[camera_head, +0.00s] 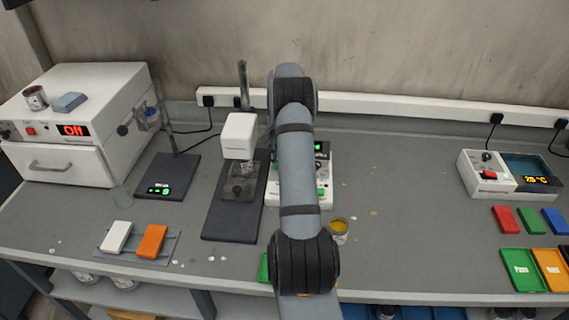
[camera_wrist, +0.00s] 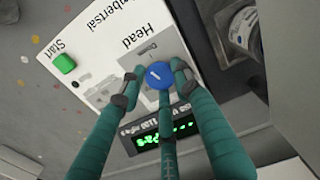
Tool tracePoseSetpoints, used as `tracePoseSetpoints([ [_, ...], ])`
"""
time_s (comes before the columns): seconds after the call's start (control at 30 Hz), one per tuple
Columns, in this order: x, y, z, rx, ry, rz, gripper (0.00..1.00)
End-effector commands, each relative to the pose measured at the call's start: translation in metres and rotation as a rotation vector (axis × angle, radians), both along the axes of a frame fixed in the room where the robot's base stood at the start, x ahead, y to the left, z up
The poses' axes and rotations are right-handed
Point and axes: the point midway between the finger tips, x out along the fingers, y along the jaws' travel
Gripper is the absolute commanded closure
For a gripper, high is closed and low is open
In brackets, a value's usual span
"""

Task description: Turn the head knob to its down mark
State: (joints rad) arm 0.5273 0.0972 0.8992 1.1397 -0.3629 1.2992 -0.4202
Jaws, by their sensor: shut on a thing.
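The head knob (camera_wrist: 160,75) is a round blue knob with a short white pointer line, on the white control panel (camera_wrist: 110,50) marked "Head". My gripper (camera_wrist: 157,81) is shut on the knob, with dark fingertips at its left and right and a third teal finger below it in the wrist view. The small print beside the knob is hard to read, so I cannot tell which mark the pointer meets. In the head view, the white control unit (camera_head: 327,188) stands mid-bench. My arm covers much of it and hides the knob and fingertips.
A green Start button (camera_wrist: 64,63) and a lit green display (camera_wrist: 165,133) share the panel. A white-headed stand (camera_head: 238,136) is close left of the unit. A yellow-filled tin (camera_head: 339,228) stands in front. Bench to the right is mostly clear until the temperature unit (camera_head: 484,178).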

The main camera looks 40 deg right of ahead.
Motion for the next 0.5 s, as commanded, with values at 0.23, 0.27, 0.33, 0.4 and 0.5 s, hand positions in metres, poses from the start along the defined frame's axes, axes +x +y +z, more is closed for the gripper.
tracePoseSetpoints([
  [0.23,-0.0003,0.0001,-0.0009,0.001,0.001,-0.141,0.94],
  [0.27,-0.0003,0.0002,-0.0008,0.001,0.001,-0.153,0.94],
  [0.33,-0.0002,0.0004,-0.0007,0.001,0.001,-0.176,0.94],
  [0.4,-0.0002,0.0007,-0.0006,0.001,0.002,-0.195,0.94],
  [0.5,-0.0002,0.0007,-0.0005,0.001,0.002,-0.212,0.94],
])
